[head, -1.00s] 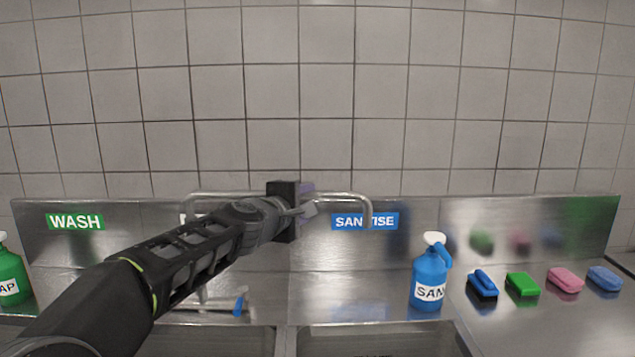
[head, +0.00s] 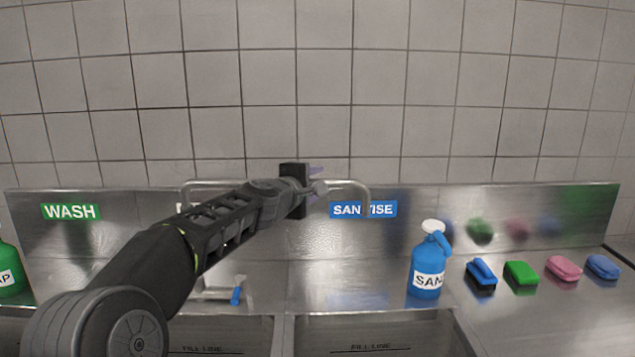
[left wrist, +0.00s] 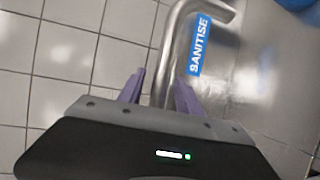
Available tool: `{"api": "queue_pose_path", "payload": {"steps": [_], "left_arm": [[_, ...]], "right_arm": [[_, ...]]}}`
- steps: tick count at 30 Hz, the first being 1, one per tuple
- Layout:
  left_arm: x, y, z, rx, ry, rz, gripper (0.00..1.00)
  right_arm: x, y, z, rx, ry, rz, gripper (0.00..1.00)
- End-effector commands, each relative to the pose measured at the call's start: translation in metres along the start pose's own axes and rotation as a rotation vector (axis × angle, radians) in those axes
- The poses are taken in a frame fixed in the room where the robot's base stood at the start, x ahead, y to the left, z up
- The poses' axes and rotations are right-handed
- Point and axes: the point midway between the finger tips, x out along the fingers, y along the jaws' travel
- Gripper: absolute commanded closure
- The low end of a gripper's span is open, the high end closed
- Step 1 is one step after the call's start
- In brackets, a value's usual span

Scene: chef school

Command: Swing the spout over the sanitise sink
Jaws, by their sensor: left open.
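The metal spout (head: 345,184) runs level across the backsplash. Its downturned end hangs in front of the blue SANITISE sign (head: 350,209), above the sanitise sink (head: 372,340) in the picture. My left gripper (head: 318,181) is at the spout's level part. In the left wrist view, the spout (left wrist: 172,55) passes between the open purple fingers (left wrist: 160,90), with the bent end beyond. My right gripper is not in view.
A blue sanitiser bottle (head: 428,262) stands right of the spout's end. A blue brush (head: 481,273) and green (head: 521,274), pink (head: 564,268) and blue (head: 603,267) sponges lie on the right counter. A green soap bottle (head: 10,268) is at far left.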

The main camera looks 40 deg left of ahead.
Motion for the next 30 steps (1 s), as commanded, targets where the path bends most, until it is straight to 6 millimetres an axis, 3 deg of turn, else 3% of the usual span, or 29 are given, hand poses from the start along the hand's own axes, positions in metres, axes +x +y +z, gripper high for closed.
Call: {"api": "queue_pose_path", "payload": {"steps": [5, 14, 30], "left_arm": [[0.017, 0.000, 0.000, 0.000, 0.001, 0.000, 0.59], [0.018, 0.000, 0.000, 0.000, 0.000, 0.000, 0.59], [0.018, 0.000, 0.000, 0.000, 0.000, 0.000, 1.00]], "right_arm": [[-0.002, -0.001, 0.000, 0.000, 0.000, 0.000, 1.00], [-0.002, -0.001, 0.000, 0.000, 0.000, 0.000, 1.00], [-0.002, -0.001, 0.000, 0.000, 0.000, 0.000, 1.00]]}}
